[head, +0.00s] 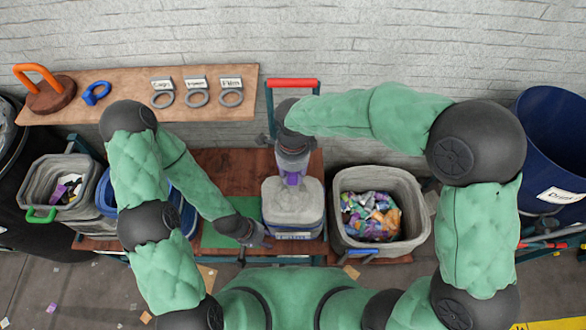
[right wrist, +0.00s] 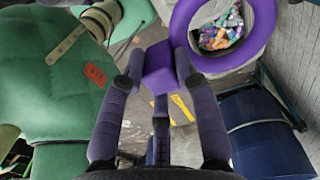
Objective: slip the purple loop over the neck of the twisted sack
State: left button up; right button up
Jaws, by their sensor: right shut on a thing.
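My right gripper (head: 291,172) is in the middle of the head view, above a pale grey bulky thing (head: 292,203) that may be the sack. In the right wrist view the gripper (right wrist: 159,80) is shut on the purple tab (right wrist: 158,66) of the purple loop (right wrist: 262,22). The loop sticks out to the right of the fingers, and colourful scraps show through its opening. In the head view only a small purple patch (head: 291,179) shows below the gripper. No twisted neck can be made out. My left gripper (head: 262,238) is low, left of the grey thing; its finger gap is unclear.
A grey bin (head: 341,213) of colourful scraps stands right of the grey thing. A wooden shelf (head: 210,78) holds grey rings with tags, a blue clip (head: 96,93) and an orange handle (head: 38,72). A smaller bin (head: 40,172) is at left, a blue barrel (head: 550,125) at far right.

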jog(key=shift+f+b, duration=6.1)
jog(key=shift+f, duration=2.85)
jog(key=o, duration=1)
jog(key=shift+r, duration=0.15)
notch_tip(320, 180, up, 12)
jog(key=shift+w, duration=0.25)
jog(key=shift+f, duration=0.2)
